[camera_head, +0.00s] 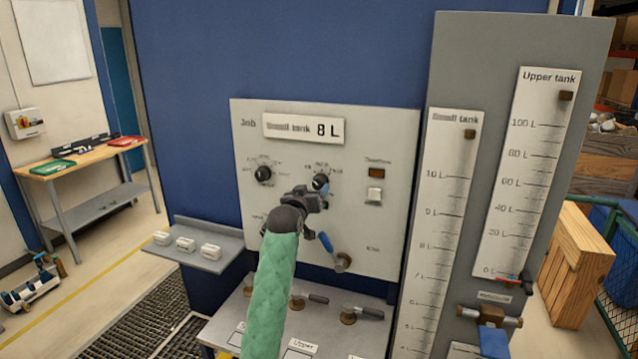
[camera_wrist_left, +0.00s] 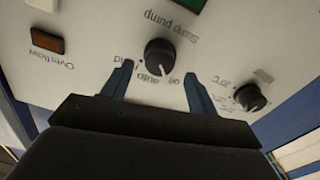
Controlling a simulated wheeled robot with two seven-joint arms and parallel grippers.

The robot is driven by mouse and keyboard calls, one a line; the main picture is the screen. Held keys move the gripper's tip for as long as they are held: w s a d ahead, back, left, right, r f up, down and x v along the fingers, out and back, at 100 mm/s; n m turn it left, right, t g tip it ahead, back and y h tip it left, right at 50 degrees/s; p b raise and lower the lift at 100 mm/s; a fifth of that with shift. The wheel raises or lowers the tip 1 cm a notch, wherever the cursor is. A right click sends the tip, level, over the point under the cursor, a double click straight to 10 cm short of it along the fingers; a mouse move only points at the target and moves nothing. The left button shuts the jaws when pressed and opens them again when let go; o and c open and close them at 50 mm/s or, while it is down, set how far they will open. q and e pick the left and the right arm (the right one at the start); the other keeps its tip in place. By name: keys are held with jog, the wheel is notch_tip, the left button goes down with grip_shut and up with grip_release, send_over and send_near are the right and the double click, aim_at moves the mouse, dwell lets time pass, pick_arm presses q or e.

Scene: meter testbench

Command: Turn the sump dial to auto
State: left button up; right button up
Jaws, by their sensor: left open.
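The sump dial (camera_head: 320,182) is a round black knob on the grey panel, partly hidden by my gripper in the head view. In the left wrist view, the dial (camera_wrist_left: 159,57) shows upside down under the "Sump pump" lettering, with "auto" and "off" printed beside it. Its pale pointer mark appears to lie between these two words, nearer "off"; the exact setting is hard to tell. My left gripper (camera_head: 322,192) is in front of the dial. Its open fingers (camera_wrist_left: 158,70) stand on both sides of the knob, with visible gaps. My right gripper is not in view.
Another black knob (camera_head: 263,174) sits left of the dial, and an overflow lamp (camera_head: 377,173) with a white switch (camera_head: 375,195) sits right. A blue-handled valve (camera_head: 341,260) juts out below. Tank gauges (camera_head: 450,200) stand at the right. A small shelf (camera_head: 205,258) projects at the left.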

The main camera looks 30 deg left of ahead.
aim_at(318, 185)
pick_arm(q)
jog(key=shift+p+x, duration=0.8)
jog(key=shift+x, duration=1.15)
jog(key=c, duration=1)
